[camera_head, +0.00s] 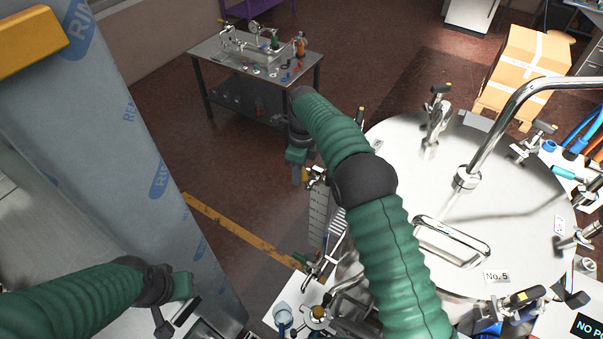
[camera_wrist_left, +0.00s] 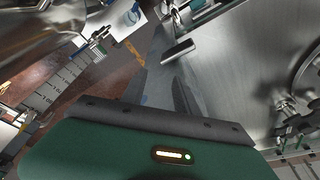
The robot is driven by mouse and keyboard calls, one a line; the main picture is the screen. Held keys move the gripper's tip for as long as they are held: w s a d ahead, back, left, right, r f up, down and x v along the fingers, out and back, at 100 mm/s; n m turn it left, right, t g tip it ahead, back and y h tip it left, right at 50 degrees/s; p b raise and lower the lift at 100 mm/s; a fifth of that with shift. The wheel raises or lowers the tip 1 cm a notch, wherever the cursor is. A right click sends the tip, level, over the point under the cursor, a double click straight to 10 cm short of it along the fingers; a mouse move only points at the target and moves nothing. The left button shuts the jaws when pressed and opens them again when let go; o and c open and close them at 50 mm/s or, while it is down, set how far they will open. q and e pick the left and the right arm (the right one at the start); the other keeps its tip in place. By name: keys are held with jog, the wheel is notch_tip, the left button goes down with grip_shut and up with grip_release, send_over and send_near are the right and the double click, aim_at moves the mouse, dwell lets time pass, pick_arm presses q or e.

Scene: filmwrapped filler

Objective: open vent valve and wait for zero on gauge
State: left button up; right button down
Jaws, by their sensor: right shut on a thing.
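My right arm reaches across the steel lid, with its gripper (camera_head: 298,174) pointing down beside a small brass-and-steel valve (camera_head: 317,177). The jaws are shut on part of this valve, but the contact is small and partly hidden by the gripper. The valve sits at the top of an upright graduated scale (camera_head: 318,215) at the vessel's left side. My left gripper (camera_head: 183,312) is low at the left, away from the valve. In the left wrist view its two fingers (camera_wrist_left: 160,88) are apart with nothing between them.
The round lid (camera_head: 500,200) carries clamps, a handle (camera_head: 450,243) and a bent pipe (camera_head: 520,95). A film-wrapped column (camera_head: 110,120) stands at left. A bench (camera_head: 255,65) with fittings and cardboard boxes (camera_head: 525,70) stand behind. Open floor lies between column and bench.

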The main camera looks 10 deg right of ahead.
pick_arm(q)
jog(key=shift+c, duration=0.6)
jog(key=w+d+m+t, duration=0.1)
jog(key=w+d, duration=0.1)
jog(key=w+d+m, duration=0.1)
jog(key=w+d, duration=0.1)
jog(key=w+d+m+t+h, duration=0.1)
jog(key=w+d, duration=0.1)
jog(key=shift+w+d+f+m+t, duration=0.15)
jog(key=shift+w+d+m+t, duration=0.15)
jog(key=shift+m, duration=0.1)
grip_shut()
jog(key=m+t+h, duration=0.4)
jog(key=m+t, duration=0.3)
jog(key=m, duration=0.3)
send_near(304, 173)
jog(key=s+a+f, duration=0.2)
jog(key=s+a, duration=0.1)
jog(key=s+d+r+m+t, duration=0.2)
jog(key=d+r+m+t, duration=0.1)
jog(key=d+m, duration=0.3)
jog(key=w+f+n, duration=0.1)
jog(key=w+f, duration=0.2)
jog(key=w, duration=0.8)
jog(key=shift+d+h, duration=0.4)
jog(key=shift+d, duration=0.1)
